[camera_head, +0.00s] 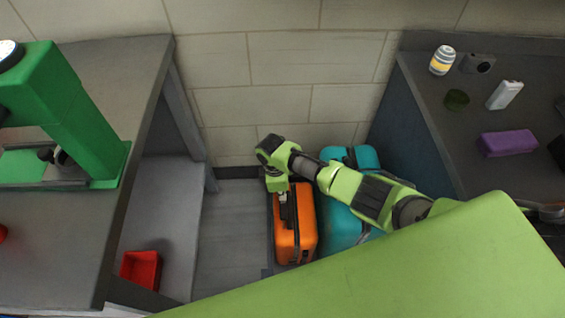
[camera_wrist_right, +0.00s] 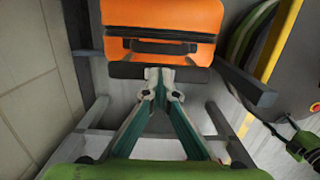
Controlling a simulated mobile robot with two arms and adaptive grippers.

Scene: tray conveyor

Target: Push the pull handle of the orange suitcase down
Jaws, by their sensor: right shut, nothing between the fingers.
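The orange suitcase (camera_head: 306,218) stands upright on the floor, beside a teal suitcase (camera_head: 338,227). My right gripper (camera_head: 284,198) is above the top of the orange suitcase, pointing down. In the right wrist view, the gripper (camera_wrist_right: 161,76) is shut and empty, its fingertips together. The orange suitcase (camera_wrist_right: 160,15) is just beyond them, with a dark carry handle (camera_wrist_right: 160,47) on its top. A black bar (camera_wrist_right: 126,71), which looks like the pull handle's grip, lies at the fingertips. I cannot tell whether they touch it. My left gripper is not in view.
A desk with a green machine (camera_head: 75,115) is on the left, with a red bin (camera_head: 141,268) on a lower shelf. On the right, a counter (camera_head: 440,130) holds a purple case (camera_head: 507,143) and several small items. Floor is clear left of the suitcases.

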